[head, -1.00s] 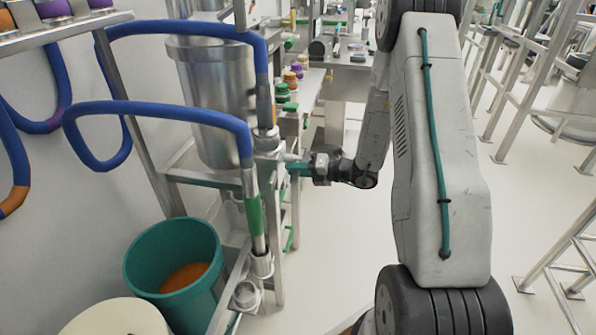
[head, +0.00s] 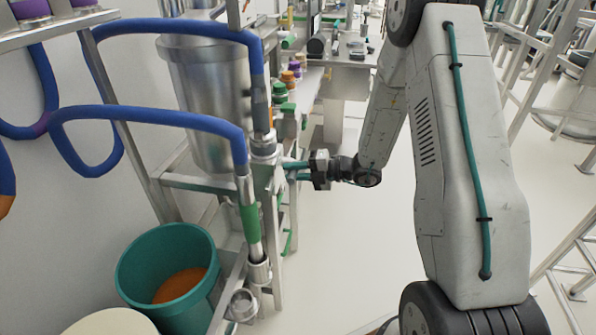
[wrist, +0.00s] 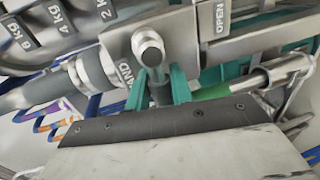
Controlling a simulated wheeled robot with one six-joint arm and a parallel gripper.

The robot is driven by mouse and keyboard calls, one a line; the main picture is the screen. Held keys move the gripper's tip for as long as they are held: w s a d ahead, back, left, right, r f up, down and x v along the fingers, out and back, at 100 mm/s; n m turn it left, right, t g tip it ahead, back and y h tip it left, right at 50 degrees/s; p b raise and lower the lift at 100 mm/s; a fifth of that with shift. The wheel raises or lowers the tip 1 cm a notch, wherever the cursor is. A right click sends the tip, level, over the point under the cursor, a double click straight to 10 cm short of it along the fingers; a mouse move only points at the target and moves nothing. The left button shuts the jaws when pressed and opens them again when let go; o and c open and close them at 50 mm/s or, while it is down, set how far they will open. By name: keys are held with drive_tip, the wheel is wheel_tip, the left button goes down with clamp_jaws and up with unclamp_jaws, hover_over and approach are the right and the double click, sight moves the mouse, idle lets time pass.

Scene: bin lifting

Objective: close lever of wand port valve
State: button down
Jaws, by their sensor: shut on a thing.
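The valve lever (wrist: 158,92) shows in the wrist view as a short dark bar below a round bolt head on a metal plate. My gripper (wrist: 162,80) has its teal fingers on either side of the lever and is shut on it. A "WAND" label (wrist: 124,73) is left of the lever, and an "OPEN" label (wrist: 220,18) is at upper right. In the head view my gripper (head: 290,171) reaches the metal rack beside the wand pipes; the lever is too small to make out there.
A steel vessel (head: 207,100) stands in the rack (head: 205,182), with blue hoses (head: 150,115) looping left. A teal bin (head: 135,275) with orange contents stands on the floor at lower left. Clear floor lies right of the rack (head: 335,240). Metal frames stand at far right.

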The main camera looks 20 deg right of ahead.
drive_tip(key=shift+d, duration=0.1)
drive_tip(key=c, duration=1.3)
unclamp_jaws()
drive_tip(key=v, duration=0.7)
drive_tip(key=shift+s+d+r, duration=0.1)
drive_tip(key=shift+s+d, duration=0.15)
